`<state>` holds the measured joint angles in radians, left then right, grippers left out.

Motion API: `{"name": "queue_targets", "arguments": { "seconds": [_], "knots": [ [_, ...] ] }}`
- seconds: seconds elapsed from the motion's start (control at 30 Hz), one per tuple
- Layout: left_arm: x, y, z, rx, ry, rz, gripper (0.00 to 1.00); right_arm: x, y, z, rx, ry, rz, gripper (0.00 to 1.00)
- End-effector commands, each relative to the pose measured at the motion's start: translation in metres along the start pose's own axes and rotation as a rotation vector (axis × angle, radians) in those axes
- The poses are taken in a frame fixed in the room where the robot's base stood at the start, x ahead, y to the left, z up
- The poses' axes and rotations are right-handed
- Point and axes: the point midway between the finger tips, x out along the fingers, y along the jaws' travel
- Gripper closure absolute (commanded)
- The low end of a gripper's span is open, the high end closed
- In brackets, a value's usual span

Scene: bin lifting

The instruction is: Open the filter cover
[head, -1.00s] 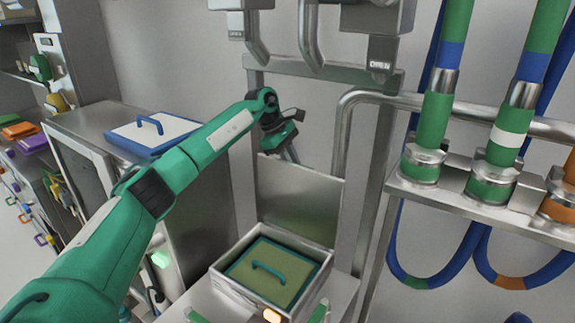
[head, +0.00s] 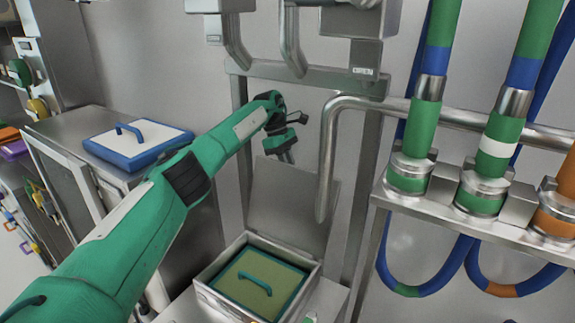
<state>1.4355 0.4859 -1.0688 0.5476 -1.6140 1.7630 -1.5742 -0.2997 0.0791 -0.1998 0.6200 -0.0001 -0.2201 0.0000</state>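The filter cover (head: 292,208) is a flat grey metal lid. It stands raised behind the open metal filter box (head: 210,297) at the bottom centre of the head view. Inside the box lies a filter (head: 242,293) with an olive top, a teal rim and a teal handle. My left gripper (head: 286,157) is at the upper edge of the raised cover. Its fingertips are small and partly hidden, so I cannot tell whether they touch the cover or how far apart they are. My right gripper is not in view.
A white panel with a blue rim and handle (head: 137,140) lies on the metal cabinet (head: 80,121) at left. A bent steel pipe (head: 329,165) and a rack of thick green hoses (head: 420,130) stand at right. Metal fixtures (head: 352,22) hang above.

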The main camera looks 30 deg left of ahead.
Motion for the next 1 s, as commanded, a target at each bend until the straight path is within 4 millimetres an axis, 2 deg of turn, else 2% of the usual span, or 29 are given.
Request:
{"name": "queue_targets", "arguments": {
  "seconds": [0.03,0.67,0.7,0.8,1.0],
  "knots": [
    [0.0103,-0.0002,-0.0025,-0.008,0.004,-0.018,1.0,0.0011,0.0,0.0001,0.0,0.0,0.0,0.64],
    [0.0116,0.003,-0.0032,-0.013,0.005,-0.024,1.0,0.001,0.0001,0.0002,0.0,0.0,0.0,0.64],
    [0.0116,0.003,-0.0032,-0.013,0.005,-0.024,0.82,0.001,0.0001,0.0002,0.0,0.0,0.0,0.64],
    [0.011,0.0028,-0.0032,-0.012,0.004,-0.024,0.62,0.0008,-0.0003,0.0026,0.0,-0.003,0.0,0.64],
    [0.0079,0.0028,-0.0027,-0.012,0.002,-0.022,0.62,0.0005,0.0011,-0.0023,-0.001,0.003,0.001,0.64]
  ]
}}
